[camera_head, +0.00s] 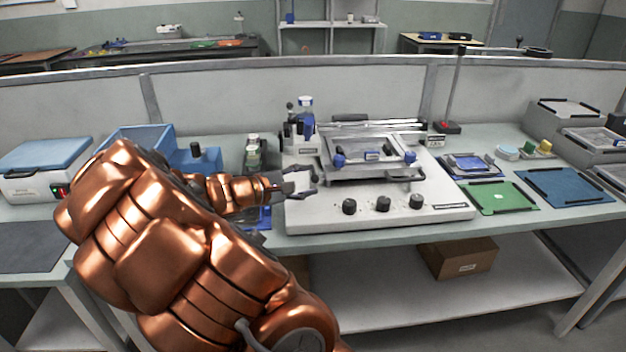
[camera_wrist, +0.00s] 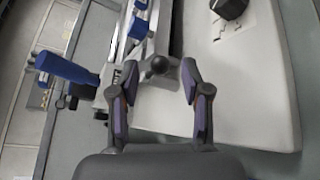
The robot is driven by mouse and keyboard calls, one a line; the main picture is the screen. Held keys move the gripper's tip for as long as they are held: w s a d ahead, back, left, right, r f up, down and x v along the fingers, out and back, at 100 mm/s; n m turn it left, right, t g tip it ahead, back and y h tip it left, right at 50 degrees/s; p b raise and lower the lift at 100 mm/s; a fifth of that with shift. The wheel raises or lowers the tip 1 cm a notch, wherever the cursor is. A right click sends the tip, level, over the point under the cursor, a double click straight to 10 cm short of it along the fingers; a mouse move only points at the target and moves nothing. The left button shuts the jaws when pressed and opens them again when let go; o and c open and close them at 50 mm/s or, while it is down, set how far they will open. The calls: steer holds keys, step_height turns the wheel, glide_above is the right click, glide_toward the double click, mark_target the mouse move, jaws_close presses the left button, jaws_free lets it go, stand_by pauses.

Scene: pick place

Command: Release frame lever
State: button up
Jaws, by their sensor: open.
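The printing machine (camera_head: 445,190) is a pale base with dark knobs on its front. A metal frame (camera_head: 385,172) with blue clamps sits on it and also shows in the wrist view (camera_wrist: 113,82). In the wrist view, a lever with a dark ball knob (camera_wrist: 157,65) sticks out beside the frame. My gripper (camera_wrist: 159,68) is open, with one finger on each side of the ball. I cannot tell whether the fingers touch it. In the head view, my gripper (camera_head: 303,184) is over the machine's left front, and the lever's ball cannot be made out there.
A blue handle-like part (camera_wrist: 65,68) stands left of my gripper in the wrist view. A blue bin (camera_head: 135,140) is behind my arm. A green mat (camera_head: 500,197) and a blue mat (camera_head: 567,187) lie on the right of the bench.

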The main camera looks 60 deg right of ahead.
steer(key=v, duration=0.8)
steer(key=shift+a, duration=0.4)
steer(key=shift+w, duration=0.15)
steer(key=s+a+f+m+t+y, duration=0.1)
steer(key=s+a+f+y, duration=0.2)
steer(key=s+a+y, duration=0.5)
steer(key=s+a+f+m+t+y, duration=0.1)
steer(key=s+a+f+y, duration=0.2)
steer(key=a, duration=1)
steer(key=s+a+f+t+y, duration=0.1)
steer(key=s+a+f+y, duration=0.15)
steer(key=s+a, duration=0.6)
step_height(320, 180, up, 13)
steer(key=w+a+y+p, duration=0.1)
steer(key=w+a+p, duration=0.1)
steer(key=p, duration=1)
steer(key=shift+t, duration=0.3)
